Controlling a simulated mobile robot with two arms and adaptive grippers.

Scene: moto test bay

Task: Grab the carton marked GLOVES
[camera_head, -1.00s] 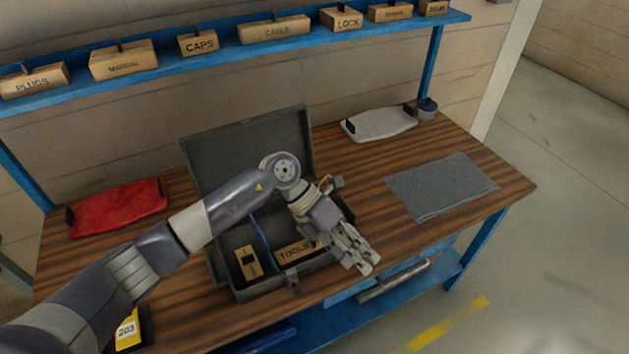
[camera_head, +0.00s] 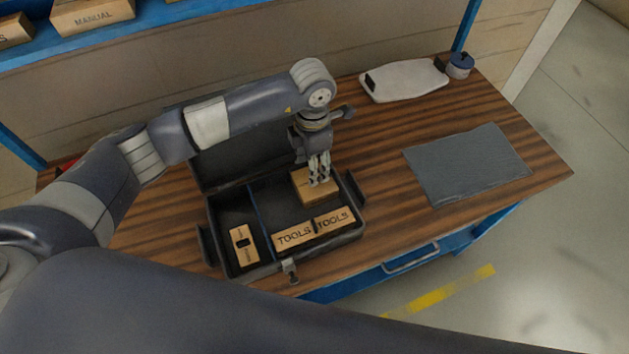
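My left gripper (camera_head: 319,182) points down into the back right of the open dark toolbox (camera_head: 225,272). Its fingertips are at the top of a tan carton (camera_head: 304,192) there. They are close together, and I cannot tell whether they grip it. No lettering on this carton is readable. Two cartons marked TOOLS, one on the left (camera_head: 294,236) and one on the right (camera_head: 333,221), lie in front of it. A smaller carton (camera_head: 241,254) with a black tab lies in the left compartment; its print is too small to read. No GLOVES marking is legible. My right gripper is not in view.
A blue divider (camera_head: 261,221) splits the toolbox, and its raised lid (camera_head: 225,165) stands behind. A grey mat (camera_head: 468,165) lies on the right of the wooden bench. A white tray (camera_head: 405,80) and a blue-lidded pot (camera_head: 459,66) sit at the back. A shelf holds the MANUAL carton (camera_head: 92,14).

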